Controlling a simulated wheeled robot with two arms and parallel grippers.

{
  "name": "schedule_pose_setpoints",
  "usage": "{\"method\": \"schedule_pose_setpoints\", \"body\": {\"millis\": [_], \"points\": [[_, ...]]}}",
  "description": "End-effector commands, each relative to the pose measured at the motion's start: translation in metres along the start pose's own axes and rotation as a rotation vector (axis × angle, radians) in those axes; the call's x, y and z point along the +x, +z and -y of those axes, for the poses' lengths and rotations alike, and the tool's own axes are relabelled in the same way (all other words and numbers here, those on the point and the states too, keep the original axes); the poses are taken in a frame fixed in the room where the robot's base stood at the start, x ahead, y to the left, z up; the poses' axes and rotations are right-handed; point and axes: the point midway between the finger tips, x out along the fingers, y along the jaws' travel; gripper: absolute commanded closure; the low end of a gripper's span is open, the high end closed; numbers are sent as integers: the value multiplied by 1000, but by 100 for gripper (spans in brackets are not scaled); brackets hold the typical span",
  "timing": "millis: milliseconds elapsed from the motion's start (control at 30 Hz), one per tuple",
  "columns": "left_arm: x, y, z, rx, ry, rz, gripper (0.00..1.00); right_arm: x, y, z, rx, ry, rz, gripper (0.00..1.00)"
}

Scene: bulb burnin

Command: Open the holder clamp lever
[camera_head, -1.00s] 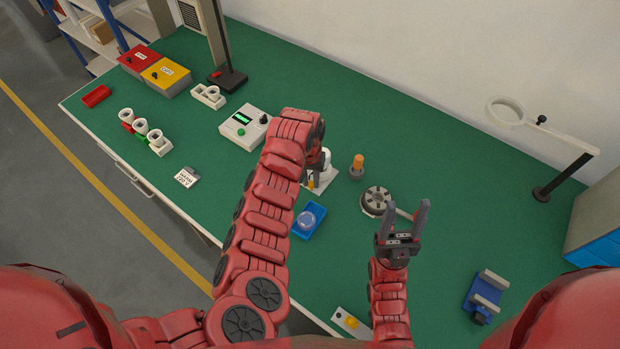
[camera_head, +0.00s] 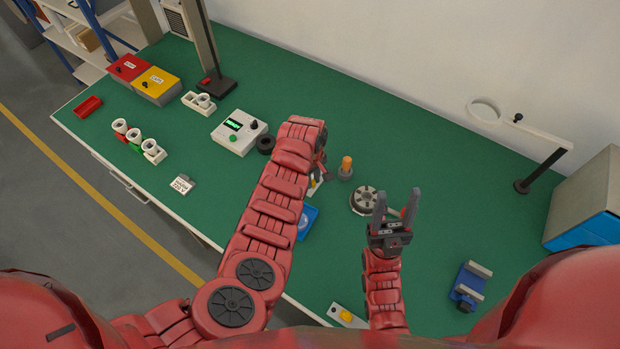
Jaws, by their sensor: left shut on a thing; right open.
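A round grey metal fixture (camera_head: 365,200) with a dark slotted top sits on the green bench right of centre. A small red piece shows behind the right gripper's fingers; I cannot tell whether it is the clamp lever. My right gripper (camera_head: 397,203) is open and empty, its fingers pointing up the picture in front of the fixture's right side. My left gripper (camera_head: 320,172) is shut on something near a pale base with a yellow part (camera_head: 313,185). My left arm hides most of that gripper and what it holds.
An orange-topped post (camera_head: 345,167) stands between the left gripper and the fixture. A blue tray (camera_head: 307,222) is partly behind my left arm. A blue clamp-like block (camera_head: 468,287) lies at right. A ring on a stand (camera_head: 522,185) rises at the back right.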

Motion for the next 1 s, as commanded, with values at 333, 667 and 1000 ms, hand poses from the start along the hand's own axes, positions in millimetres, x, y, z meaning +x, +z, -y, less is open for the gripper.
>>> {"method": "schedule_pose_setpoints", "body": {"millis": [333, 667, 1000], "points": [[0, -1, -7, -147, 0, -7, 100, 5, -1, 0, 0, 0, 0, 46], [0, -2, -9, -177, 4, -11, 100, 5, -1, 0, 0, 0, 0, 46], [0, -2, -9, -175, 4, -11, 58, 5, -1, 0, 0, 0, 0, 46]]}}
